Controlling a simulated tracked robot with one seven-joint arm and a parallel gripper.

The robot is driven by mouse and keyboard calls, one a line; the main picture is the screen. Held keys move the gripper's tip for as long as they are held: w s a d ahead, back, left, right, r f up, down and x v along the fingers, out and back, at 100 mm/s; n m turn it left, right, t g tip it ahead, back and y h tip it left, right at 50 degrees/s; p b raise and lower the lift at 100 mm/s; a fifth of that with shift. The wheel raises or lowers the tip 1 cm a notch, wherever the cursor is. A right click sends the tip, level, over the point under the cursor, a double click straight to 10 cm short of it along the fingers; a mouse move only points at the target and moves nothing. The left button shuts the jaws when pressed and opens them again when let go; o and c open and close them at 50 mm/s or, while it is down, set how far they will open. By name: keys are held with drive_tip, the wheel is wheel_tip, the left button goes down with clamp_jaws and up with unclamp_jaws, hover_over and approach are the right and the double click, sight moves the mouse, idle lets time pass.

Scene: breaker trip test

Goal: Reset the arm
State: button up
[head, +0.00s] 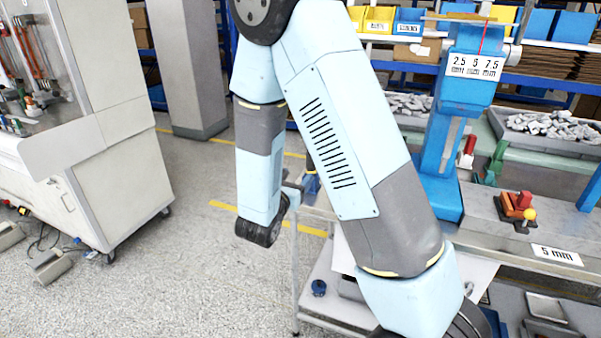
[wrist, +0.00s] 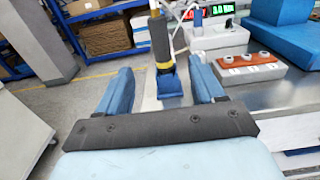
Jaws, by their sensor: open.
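My gripper (wrist: 162,82) is open in the wrist view, its two blue fingers spread wide apart. Between them, as seen in this view, is an upright dark handle (wrist: 161,40) with a yellow band and a blue foot (wrist: 169,85). I cannot tell how far it stands from the fingers, and no grip on it shows. In the head view my blue and grey arm is folded across the middle, bent high up, with its forearm hanging down beside the bench's left end. My fingers are not clear there.
In the wrist view, a grey box with an orange panel (wrist: 246,64) and a green-digit display (wrist: 222,9) stand at right. In the head view, a blue test stand (head: 464,90) rises from the bench, near an orange clamp (head: 515,209).

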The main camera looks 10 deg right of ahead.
drive_tip(key=shift+s+a, duration=0.25)
drive_tip(key=shift+s, duration=0.1)
drive_tip(key=s+d+r+m+g+h, duration=0.1)
drive_tip(key=s+d+r+m+g, duration=0.9)
drive_tip(key=s+d+m+g, duration=0.45)
drive_tip(key=s+a+r+m+t+y, duration=0.5)
drive_tip(key=s+r+m+y, duration=0.4)
drive_tip(key=m, duration=0.5)
drive_tip(key=s+a+y, duration=0.1)
drive_tip(key=s+y, duration=0.1)
drive_tip(key=shift+a+r+y, duration=0.2)
drive_tip(key=shift+r+y, duration=0.1)
drive_tip(key=shift+r, duration=0.1)
